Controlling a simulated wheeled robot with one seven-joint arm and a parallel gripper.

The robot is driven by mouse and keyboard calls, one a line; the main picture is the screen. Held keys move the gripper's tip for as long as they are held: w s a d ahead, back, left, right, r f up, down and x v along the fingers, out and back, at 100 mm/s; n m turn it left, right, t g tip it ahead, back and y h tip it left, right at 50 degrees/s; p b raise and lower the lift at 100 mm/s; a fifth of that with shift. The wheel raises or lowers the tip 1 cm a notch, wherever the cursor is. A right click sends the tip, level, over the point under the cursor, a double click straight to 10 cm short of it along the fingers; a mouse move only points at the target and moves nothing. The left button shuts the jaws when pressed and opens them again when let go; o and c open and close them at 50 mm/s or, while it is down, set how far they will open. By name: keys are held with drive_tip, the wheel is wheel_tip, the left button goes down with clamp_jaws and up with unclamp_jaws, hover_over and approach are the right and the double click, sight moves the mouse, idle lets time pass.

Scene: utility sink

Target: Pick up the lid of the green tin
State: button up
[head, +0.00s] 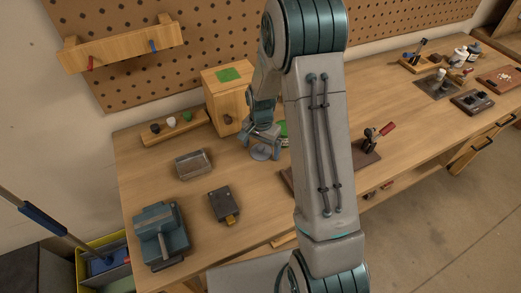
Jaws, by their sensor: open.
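A green rounded thing (283,129), probably the green tin, shows at the back of the workbench, mostly hidden behind my arm. I cannot tell from this view whether its lid is on it. My gripper (263,137) points down beside the green thing, open. Its fingertips are small and partly overlapped by the arm, and no held object can be made out.
A wooden box with a green patch (226,100) stands close behind my gripper. A metal tray (194,164), a dark box (223,204) and a vise-like tool (160,236) are to the left. A red-handled tool (378,137) stands right of my arm. Bare bench (150,182) lies at left.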

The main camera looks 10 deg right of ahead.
drive_tip(key=c, duration=1.1)
drive_tip(key=shift+o, duration=0.2)
drive_tip(key=shift+r, duration=0.1)
